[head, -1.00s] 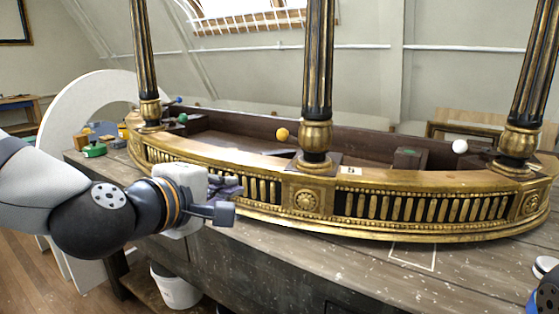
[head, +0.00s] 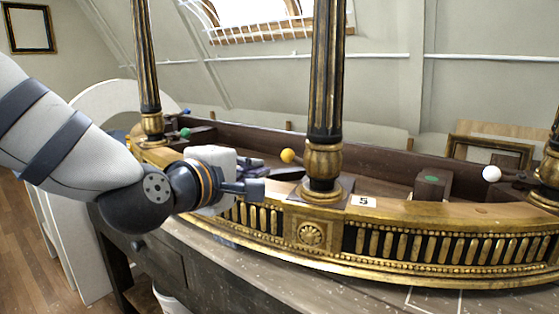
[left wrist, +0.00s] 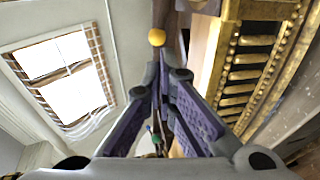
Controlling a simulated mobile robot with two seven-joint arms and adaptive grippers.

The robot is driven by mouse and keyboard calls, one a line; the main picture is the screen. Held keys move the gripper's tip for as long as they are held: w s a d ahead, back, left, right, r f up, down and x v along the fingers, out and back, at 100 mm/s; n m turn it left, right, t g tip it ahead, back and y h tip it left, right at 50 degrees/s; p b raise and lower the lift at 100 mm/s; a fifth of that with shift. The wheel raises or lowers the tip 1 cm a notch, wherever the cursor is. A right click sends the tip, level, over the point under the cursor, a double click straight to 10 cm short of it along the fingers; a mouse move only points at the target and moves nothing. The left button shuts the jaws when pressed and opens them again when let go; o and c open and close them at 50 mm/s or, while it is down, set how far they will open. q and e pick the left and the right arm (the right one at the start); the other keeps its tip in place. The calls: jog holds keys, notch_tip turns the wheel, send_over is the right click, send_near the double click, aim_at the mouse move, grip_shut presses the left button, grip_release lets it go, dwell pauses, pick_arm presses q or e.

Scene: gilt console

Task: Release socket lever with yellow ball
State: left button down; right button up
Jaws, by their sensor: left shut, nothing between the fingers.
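The yellow ball (head: 287,155) sits on its lever inside the gilt console (head: 400,210), just left of the middle column. It also shows in the left wrist view (left wrist: 157,37), just past my fingertips. My left gripper (head: 285,174) is shut and empty. In the head view its fingers reach over the console's front rim, left of the middle column and close below the ball. I cannot tell whether they touch the ball or lever. Most of the lever and its socket are hidden. My right gripper is not in view.
The middle column (head: 324,110) stands close to the right of my left gripper. A left column (head: 147,80) stands behind my arm. A label "5" (head: 363,202) lies on the rim.

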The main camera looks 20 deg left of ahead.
aim_at(285, 159)
pick_arm(q)
jog(key=x, duration=0.5)
jog(key=b+x, duration=0.1)
jog(key=x, duration=0.4)
jog(key=shift+w+f, duration=0.2)
jog(key=shift+f, duration=0.1)
jog(key=shift+w+d, duration=0.1)
jog(key=shift+w, duration=0.4)
jog(key=shift+r, duration=0.15)
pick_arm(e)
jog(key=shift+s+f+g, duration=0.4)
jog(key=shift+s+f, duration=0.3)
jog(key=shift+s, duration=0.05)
